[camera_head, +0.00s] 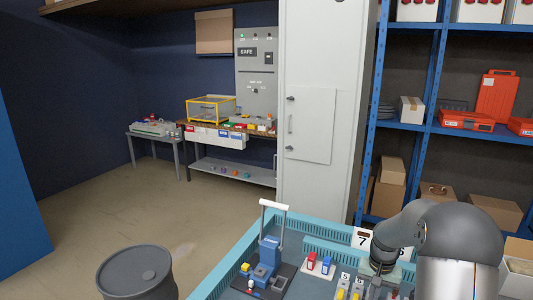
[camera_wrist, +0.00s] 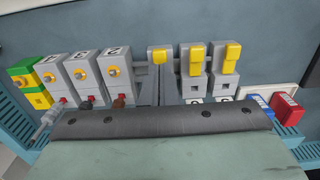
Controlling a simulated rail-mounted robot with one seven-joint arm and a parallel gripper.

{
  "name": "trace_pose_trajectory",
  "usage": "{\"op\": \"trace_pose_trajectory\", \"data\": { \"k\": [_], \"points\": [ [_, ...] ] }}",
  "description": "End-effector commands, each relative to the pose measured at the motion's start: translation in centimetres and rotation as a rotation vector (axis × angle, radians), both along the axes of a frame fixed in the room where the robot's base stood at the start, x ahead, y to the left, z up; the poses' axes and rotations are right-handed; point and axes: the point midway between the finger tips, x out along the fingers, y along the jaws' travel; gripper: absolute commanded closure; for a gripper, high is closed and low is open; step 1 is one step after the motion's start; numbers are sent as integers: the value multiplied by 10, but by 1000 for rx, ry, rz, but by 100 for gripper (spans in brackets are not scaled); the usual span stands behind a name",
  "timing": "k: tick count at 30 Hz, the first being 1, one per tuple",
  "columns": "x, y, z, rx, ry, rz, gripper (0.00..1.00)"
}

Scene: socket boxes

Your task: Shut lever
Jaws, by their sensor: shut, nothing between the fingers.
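Three grey switch boxes with yellow levers stand in a row in the wrist view: a left one (camera_wrist: 159,56), a middle one (camera_wrist: 196,57) and a right one (camera_wrist: 231,57). The left one's yellow part looks shorter than the other two. My gripper (camera_wrist: 160,92) is shut and empty, with its narrow fingers just in front of the left lever box, hiding its lower part. Whether they touch is unclear. In the head view my arm hides most of this row.
Numbered grey boxes with yellow knobs (camera_wrist: 83,70) and a green-yellow box (camera_wrist: 30,85) stand left of the lever row. Blue (camera_wrist: 258,103) and red (camera_wrist: 287,109) blocks stand at right. A teal rim (camera_head: 318,228) borders the bench. A grey drum (camera_head: 135,273) stands on the floor.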

Motion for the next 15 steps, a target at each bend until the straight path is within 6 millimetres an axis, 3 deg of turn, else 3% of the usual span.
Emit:
{"op": "trace_pose_trajectory", "data": {
  "k": [15],
  "points": [
    [0, 0, 55, 0, 0, 1, 100]
  ]
}}
